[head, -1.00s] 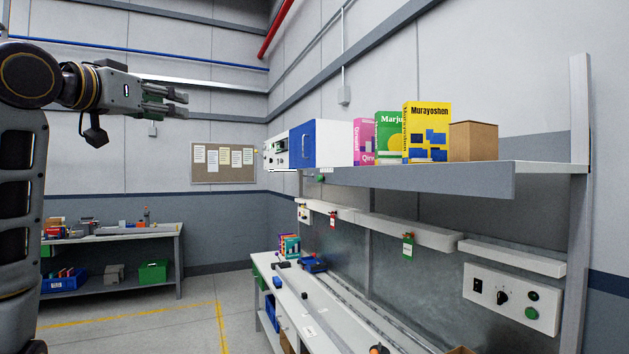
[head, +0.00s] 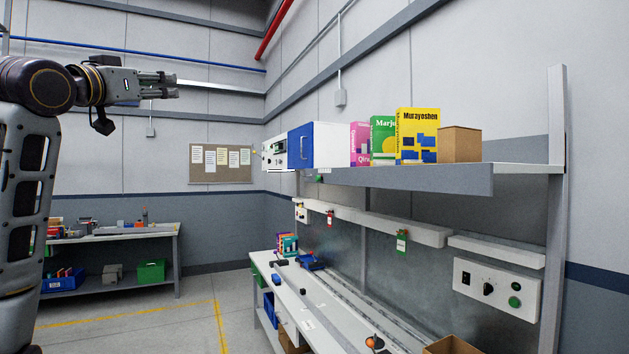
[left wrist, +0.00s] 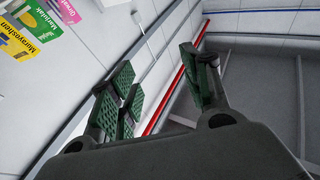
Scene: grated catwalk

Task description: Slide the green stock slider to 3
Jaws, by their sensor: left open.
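A small green tag-like piece (head: 402,243) hangs at the front of a long white rail (head: 425,232) under the shelf; it may be the green slider, but no scale or number is readable on it. A similar red piece (head: 330,218) hangs further left along the rail. My left gripper (head: 176,85) is raised at the upper left, far from the green piece and pointing right. In the left wrist view, its dark green padded fingers (left wrist: 160,85) stand apart with nothing between them. My right gripper does not show.
The shelf (head: 420,178) carries a blue-fronted case (head: 301,147), several bright boxes and a brown carton (head: 459,144). A control panel (head: 497,290) is at the right. Below is a workbench (head: 300,305) with loose items. Open floor (head: 130,325) lies left of it.

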